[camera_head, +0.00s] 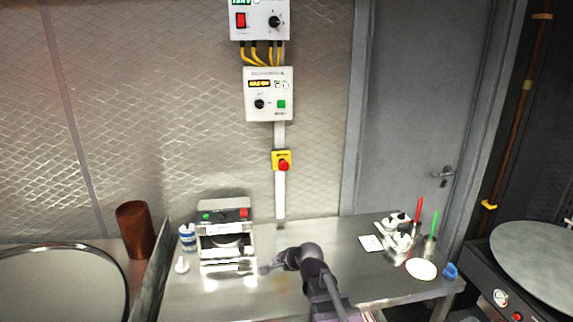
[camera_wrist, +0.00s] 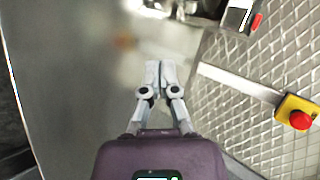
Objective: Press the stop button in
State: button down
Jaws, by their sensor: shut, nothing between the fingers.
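The stop button (camera_head: 283,166) is a red mushroom head on a yellow box (camera_head: 274,155) fixed to the wall above the counter. In the wrist view the red button (camera_wrist: 300,120) and its yellow box (camera_wrist: 290,104) show at the right edge, beside my gripper and apart from it. My gripper (camera_wrist: 160,66) is shut and empty, its fingertips together. In the head view my gripper (camera_head: 266,268) is low over the counter, below the button and slightly left of it; its fingers are small there. Nothing covers the button.
A steel counter (camera_head: 340,262) runs along the wall. A small machine (camera_head: 226,240) with green and red buttons stands left of my gripper. White control boxes (camera_head: 269,105) hang above the stop button. Cups and tools (camera_head: 402,240) stand at the right. Wall around the button is clear.

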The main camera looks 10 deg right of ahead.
aim_at(284, 167)
jog(key=w+d+r+m+t+h+p, duration=0.2)
jog(key=w+r+m, duration=0.4)
jog(key=r+m, duration=0.3)
jog(key=w+d+r+m+t+h+p, duration=0.2)
jog(key=w+d+r+m+t+p, duration=0.2)
jog(key=m, duration=1)
jog(key=w+d+r+t, duration=0.1)
jog(key=w+r+t, duration=0.2)
jog(key=r, duration=0.2)
jog(key=shift+w+r+t+h, duration=0.15)
jog(key=shift+r+t+h, duration=0.15)
jog(key=shift+r+h, duration=0.1)
jog(key=w, duration=1.4)
jog(key=shift+w+r, duration=0.1)
jog(key=shift+w, duration=0.75)
